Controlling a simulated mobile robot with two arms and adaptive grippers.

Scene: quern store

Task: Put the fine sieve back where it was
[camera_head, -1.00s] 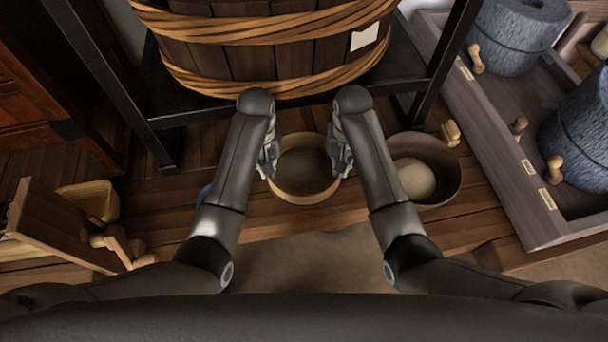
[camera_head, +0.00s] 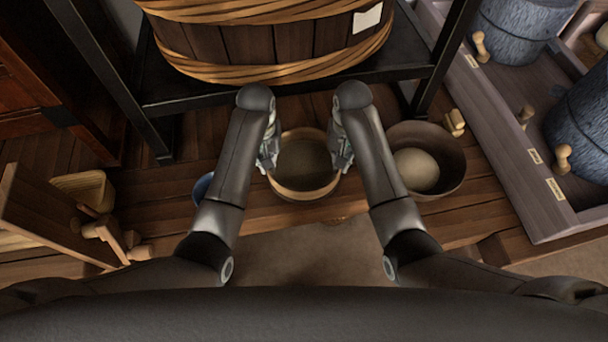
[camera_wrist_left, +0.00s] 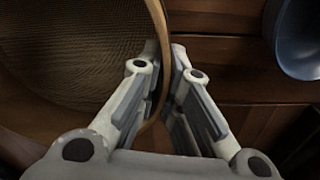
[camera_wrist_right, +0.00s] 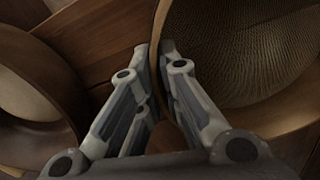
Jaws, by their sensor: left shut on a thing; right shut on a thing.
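The fine sieve (camera_head: 303,192) is a round wooden hoop with a mesh bottom, in the middle of the head view. My left gripper (camera_head: 269,160) is shut on its left rim, and my right gripper (camera_head: 340,158) is shut on its right rim. The left wrist view shows the hoop and mesh (camera_wrist_left: 75,50) with the rim between the left fingers (camera_wrist_left: 158,85). The right wrist view shows the mesh (camera_wrist_right: 245,50) and the rim between the right fingers (camera_wrist_right: 165,85). The sieve is over the plank floor; I cannot tell whether it touches the planks.
A brown bowl (camera_head: 450,168) with a pale round thing (camera_head: 416,169) stands close right of my right gripper. A blue vessel (camera_head: 203,187) is left, partly behind my left arm. A large wooden tub (camera_head: 290,45) stands on a black stand (camera_head: 200,97) beyond. Wooden scoops lie at left.

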